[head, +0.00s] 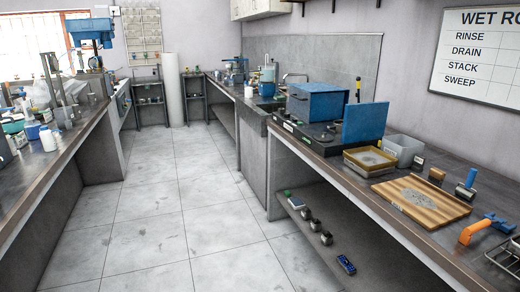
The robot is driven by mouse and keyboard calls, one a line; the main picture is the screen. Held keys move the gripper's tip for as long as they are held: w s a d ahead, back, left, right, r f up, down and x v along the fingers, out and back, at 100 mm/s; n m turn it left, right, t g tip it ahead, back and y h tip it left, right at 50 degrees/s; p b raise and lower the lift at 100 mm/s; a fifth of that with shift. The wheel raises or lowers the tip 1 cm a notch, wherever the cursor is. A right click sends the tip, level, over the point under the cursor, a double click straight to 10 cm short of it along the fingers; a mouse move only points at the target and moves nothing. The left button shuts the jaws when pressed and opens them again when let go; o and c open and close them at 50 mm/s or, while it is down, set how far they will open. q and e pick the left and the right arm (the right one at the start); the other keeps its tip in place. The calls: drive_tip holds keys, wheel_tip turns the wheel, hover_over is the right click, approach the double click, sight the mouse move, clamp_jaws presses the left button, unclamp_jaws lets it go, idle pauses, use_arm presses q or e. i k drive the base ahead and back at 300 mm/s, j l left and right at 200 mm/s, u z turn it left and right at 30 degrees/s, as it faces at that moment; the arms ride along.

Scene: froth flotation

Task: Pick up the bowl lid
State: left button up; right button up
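I cannot pick out a bowl lid with certainty in the head view. A teal bowl-like thing (13,126) sits among clutter on the left bench, partly cut off at the picture's edge. An upright blue panel (365,122) stands beside a blue box (318,102) on the right bench; I cannot tell if it is a lid. Neither of my grippers is in view.
The right bench (335,150) carries a yellow-rimmed tray (369,160), a grey bin (403,150), a wooden board (421,199) with grey material and an orange-handled tool (480,232). The left bench (45,165) is cluttered. The tiled aisle (165,205) between them is clear.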

sight(323, 138)
drive_tip(key=i+z, duration=0.15)
drive_tip(key=i, duration=0.3)
drive_tip(key=i+j+z, duration=0.15)
drive_tip(key=i, duration=0.3)
drive_tip(key=i+j+z, duration=0.15)
drive_tip(key=i, duration=0.3)
drive_tip(key=i+j+z, duration=0.2)
drive_tip(key=i, duration=0.25)
